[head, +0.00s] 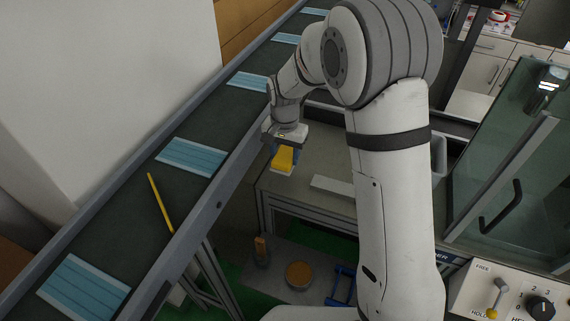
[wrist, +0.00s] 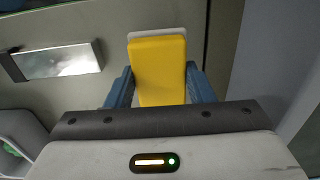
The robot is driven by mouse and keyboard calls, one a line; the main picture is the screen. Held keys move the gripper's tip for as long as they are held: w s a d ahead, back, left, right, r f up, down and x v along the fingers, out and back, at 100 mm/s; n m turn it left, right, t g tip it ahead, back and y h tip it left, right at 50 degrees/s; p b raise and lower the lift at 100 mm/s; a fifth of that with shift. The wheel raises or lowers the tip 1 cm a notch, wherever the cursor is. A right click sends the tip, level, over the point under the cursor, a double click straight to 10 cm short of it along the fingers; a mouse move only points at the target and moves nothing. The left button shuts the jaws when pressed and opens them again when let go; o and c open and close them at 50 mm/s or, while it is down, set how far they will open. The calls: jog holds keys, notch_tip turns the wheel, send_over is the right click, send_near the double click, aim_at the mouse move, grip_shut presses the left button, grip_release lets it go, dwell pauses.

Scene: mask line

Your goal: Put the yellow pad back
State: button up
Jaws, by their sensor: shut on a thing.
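The yellow pad (head: 284,157) is at the near left part of the grey table, below my wrist in the head view. My gripper (head: 283,151) points down at it. In the wrist view the yellow pad (wrist: 157,72) lies between the two blue fingers of my gripper (wrist: 160,80), which are shut on its sides. A pale plate-like edge (wrist: 157,34) shows just beyond the pad's far end. I cannot tell whether the pad touches it or is lifted off it.
A conveyor (head: 128,185) with several blue masks (head: 192,157) runs along the left, with a yellow stick (head: 160,203) lying across it. A flat pale bar (head: 332,185) lies on the table (head: 310,170) right of the pad. A glass guard (head: 500,150) and a control panel (head: 515,295) stand at right.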

aim_at(285, 164)
jog(key=shift+d+f, duration=0.1)
jog(key=shift+f, duration=1.95)
jog(key=shift+f, duration=0.1)
jog(key=o, duration=0.9)
jog(key=shift+o, duration=0.2)
